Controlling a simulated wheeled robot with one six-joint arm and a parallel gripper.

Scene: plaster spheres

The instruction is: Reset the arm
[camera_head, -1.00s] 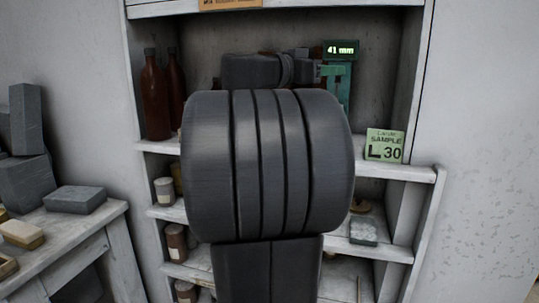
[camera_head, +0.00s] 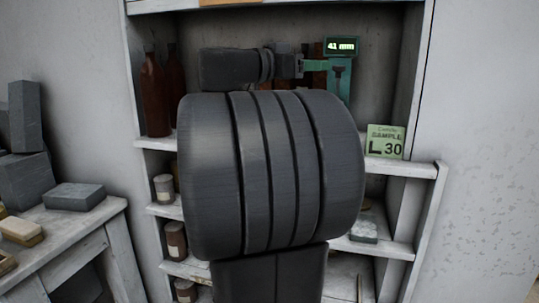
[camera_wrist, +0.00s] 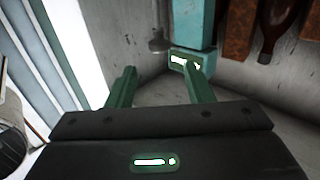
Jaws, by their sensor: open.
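My gripper (camera_wrist: 160,82) is open, with two green fingers apart and nothing between them in the wrist view. In the head view my dark wrist stands in the shelf opening, and the gripper (camera_head: 316,66) points right. Its fingers partly overlap a teal stand (camera_head: 341,80) with a lit "41 mm" display. I cannot tell whether they touch it. The stand also shows inverted in the wrist view (camera_wrist: 190,25), beyond the fingers. My large dark arm joint hides the middle of the shelves.
Brown bottles (camera_head: 154,95) stand on the shelf at the left. A green "SAMPLE L 30" card (camera_head: 385,142) stands at the right. Small jars (camera_head: 164,187) and a grey block (camera_head: 363,231) sit on lower shelves. A side table (camera_head: 70,222) at the left holds grey blocks.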

